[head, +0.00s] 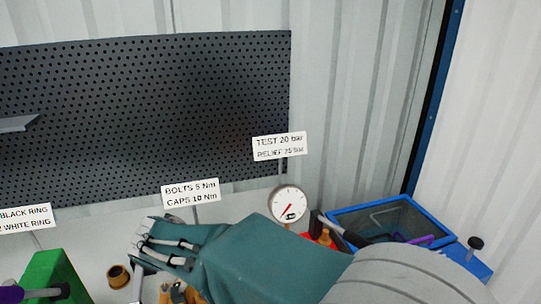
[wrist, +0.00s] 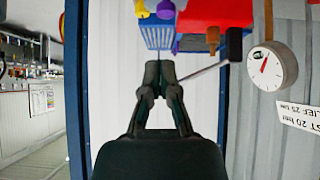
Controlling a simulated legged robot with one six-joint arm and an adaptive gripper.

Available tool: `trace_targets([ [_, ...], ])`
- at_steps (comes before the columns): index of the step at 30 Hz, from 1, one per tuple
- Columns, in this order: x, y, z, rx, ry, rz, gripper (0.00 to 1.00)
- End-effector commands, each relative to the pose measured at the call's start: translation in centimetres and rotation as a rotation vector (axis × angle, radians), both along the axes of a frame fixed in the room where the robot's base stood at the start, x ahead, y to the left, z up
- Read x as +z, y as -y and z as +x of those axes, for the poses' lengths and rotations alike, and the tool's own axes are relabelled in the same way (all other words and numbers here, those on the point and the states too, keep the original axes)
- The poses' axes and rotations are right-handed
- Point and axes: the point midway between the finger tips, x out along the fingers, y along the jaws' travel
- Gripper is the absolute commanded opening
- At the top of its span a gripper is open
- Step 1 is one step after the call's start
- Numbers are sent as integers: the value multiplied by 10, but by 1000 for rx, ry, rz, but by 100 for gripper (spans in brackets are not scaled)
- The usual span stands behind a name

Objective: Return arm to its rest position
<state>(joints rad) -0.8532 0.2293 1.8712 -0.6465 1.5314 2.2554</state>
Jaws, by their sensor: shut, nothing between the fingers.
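My gripper (wrist: 160,72) shows in the wrist view, with its two dark fingers drawn together at the tips and nothing between them. It points toward a pale wall panel, with a blue basket and a red block beyond its tips at the top of the picture. I cannot tell whether there is a gap between the fingertips and the basket's edge. A large teal and grey shape fills the bottom of that view and hides part of the bench.
A pressure gauge (head: 289,205) stands near a blue-rimmed bin (head: 350,212). Signs read "TEST 20 bar" (head: 279,146) and "BOLTS 5 Nm" (head: 190,193). A dark pegboard (head: 150,110) backs the bench. A green block (head: 55,278) sits lower left. The wrist view also shows the gauge (wrist: 272,66).

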Motion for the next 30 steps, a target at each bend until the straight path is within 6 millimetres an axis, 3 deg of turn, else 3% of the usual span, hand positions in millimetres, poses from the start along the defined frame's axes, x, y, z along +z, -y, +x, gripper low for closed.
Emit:
trace_targets([
  [12,22,95,-19,281,-316,232,0],
  [21,30,144,-45,570,-389,363,0],
  [30,35,180,-74,876,-343,387,0],
])
